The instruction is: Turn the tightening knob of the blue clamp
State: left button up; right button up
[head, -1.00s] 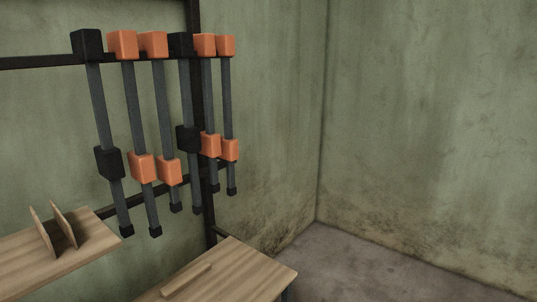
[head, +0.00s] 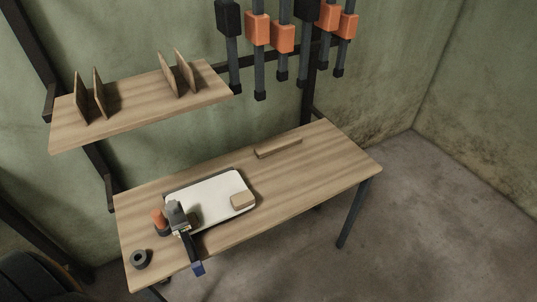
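A clamp (head: 187,244) with a blue end (head: 198,268) sits at the front left of the wooden workbench (head: 300,185). Its dark upper part lies over the left corner of a white board (head: 215,190), and its bar reaches past the bench's front edge, so the blue end sticks out there. Which part is the tightening knob is too small to tell. Neither of my grippers shows in the head view.
An orange and dark object (head: 159,216) and a dark ring-shaped roll (head: 139,259) are left of the clamp. A wooden block (head: 242,200) lies on the white board. Above are a shelf (head: 135,108) with thin upright boards and several hanging clamps (head: 283,38). The bench's right half is mostly clear.

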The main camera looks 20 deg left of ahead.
aim_at(172, 206)
jog(key=u, duration=1.55)
